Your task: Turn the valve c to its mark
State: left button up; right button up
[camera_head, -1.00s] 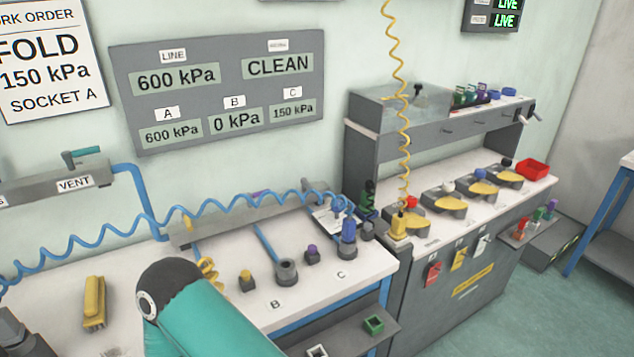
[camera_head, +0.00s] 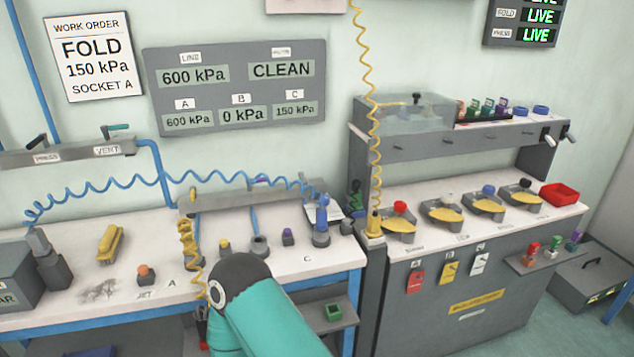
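Valve c is not clearly identifiable. The label C (camera_head: 307,259) lies on the bench below a socket holding a blue hose coupling (camera_head: 321,222). A small dark block with a purple knob (camera_head: 288,236) stands to its left. A grey rail (camera_head: 228,197) behind them carries small fittings; their handle angles and any mark are too small to read. The wall panel (camera_head: 237,88) shows 150 kPa under C, 600 kPa under A and 0 kPa under B. One teal arm of mine shows at the bottom centre, its dark joint covering part of the bench front. Neither gripper shows.
A coiled blue hose (camera_head: 150,183) spans the bench above the rail. A coiled yellow hose (camera_head: 375,120) hangs at the right station. A yellow tool (camera_head: 111,243) and an orange knob (camera_head: 146,271) stand on the left bench. A green box (camera_head: 333,312) sits on a shelf below.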

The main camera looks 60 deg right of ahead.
aim_at(301, 176)
jog(key=z, duration=0.85)
jog(key=k, duration=0.45)
jog(key=z, duration=0.3)
jog(key=i, duration=0.5)
jog(key=u, duration=0.05)
